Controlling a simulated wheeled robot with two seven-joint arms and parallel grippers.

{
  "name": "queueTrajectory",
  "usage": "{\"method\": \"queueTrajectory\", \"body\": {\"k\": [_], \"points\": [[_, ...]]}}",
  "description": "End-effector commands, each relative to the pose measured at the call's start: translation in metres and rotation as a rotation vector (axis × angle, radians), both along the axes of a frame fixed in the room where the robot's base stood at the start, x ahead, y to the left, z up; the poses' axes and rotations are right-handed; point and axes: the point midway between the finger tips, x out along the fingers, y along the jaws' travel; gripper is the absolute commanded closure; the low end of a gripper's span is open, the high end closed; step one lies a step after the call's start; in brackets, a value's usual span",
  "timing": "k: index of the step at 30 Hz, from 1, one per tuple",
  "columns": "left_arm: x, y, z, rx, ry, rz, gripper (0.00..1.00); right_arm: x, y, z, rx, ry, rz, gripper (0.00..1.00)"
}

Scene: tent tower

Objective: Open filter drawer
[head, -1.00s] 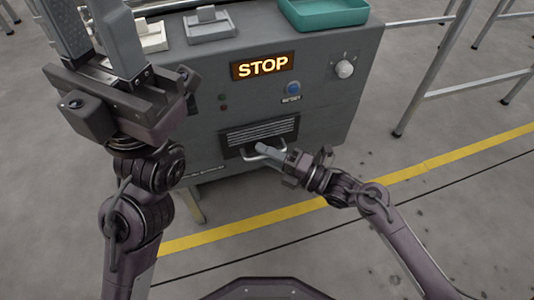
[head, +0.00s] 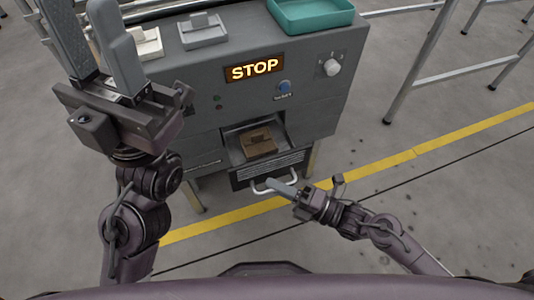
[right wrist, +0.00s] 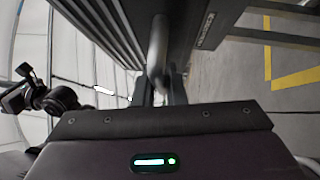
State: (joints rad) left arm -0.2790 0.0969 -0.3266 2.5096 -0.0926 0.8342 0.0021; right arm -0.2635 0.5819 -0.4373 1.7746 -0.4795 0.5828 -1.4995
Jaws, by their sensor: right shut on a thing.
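The filter drawer (head: 270,171) stands pulled out from the front of the grey machine (head: 210,100). Inside its open top lies a brown block-like piece (head: 259,146). A pale bar handle (head: 292,183) runs across the drawer front. My right gripper (head: 273,184) is shut on this handle. In the right wrist view, the handle (right wrist: 157,45) passes between the two fingers (right wrist: 160,88). My left gripper (head: 78,12) is raised at the upper left, its fingers apart and empty, away from the drawer.
On the machine's top are a teal tray (head: 310,14) and two switch-like blocks, one grey (head: 203,32). A lit STOP sign (head: 255,68), a blue button (head: 284,87) and a white knob (head: 331,68) are on its front. Metal frames (head: 430,70) stand at the right. The floor before the drawer is clear.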

Motion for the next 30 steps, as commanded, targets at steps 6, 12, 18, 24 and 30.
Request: {"method": "queueTrajectory", "body": {"k": [6,12,18,24,30], "points": [[0.001,0.0,0.006,-0.001,0.017,-0.001,0.64,-0.026,-0.009,-0.001,-0.005,0.003,-0.001,1.0],[0.001,0.0,0.005,-0.001,0.017,-0.001,0.64,-0.027,-0.01,-0.002,-0.004,0.001,-0.001,1.0],[0.001,0.0,0.005,-0.001,0.017,-0.001,0.64,-0.027,-0.01,-0.001,-0.004,0.001,-0.001,0.78],[0.0,0.0,0.005,-0.001,0.017,-0.002,0.64,-0.026,-0.009,-0.001,-0.002,0.0,0.0,0.67],[0.0,0.0,0.006,-0.001,0.017,-0.001,0.64,-0.028,-0.012,0.0,-0.002,0.0,0.0,0.67]]}}
